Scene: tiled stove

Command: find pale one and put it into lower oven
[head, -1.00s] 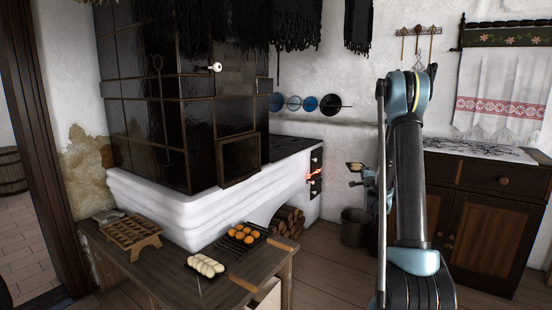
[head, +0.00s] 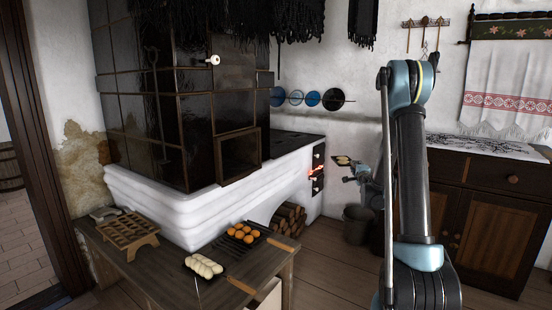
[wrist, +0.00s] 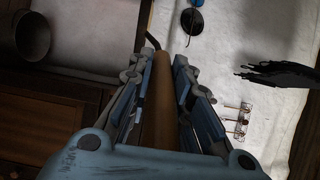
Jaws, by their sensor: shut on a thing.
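My gripper (head: 362,173) is shut on a wooden handle (wrist: 162,100), which runs between its fingers in the wrist view. On the table, a dark tray of pale, whitish rolls (head: 203,266) lies in front, with a wooden handle. The tiled stove (head: 150,120) has a square dark opening (head: 240,155) in its side. Small dark fittings and a red glow (head: 316,171) show on its right end; which is the lower oven is unclear.
A rack of orange-brown rolls (head: 243,233) and a wooden stand (head: 128,228) are on the table (head: 150,272). Firewood (head: 288,219) lies beneath the stove. A bucket (head: 357,225) and wooden cabinet (head: 490,215) stand right. Floor shows between table and bucket.

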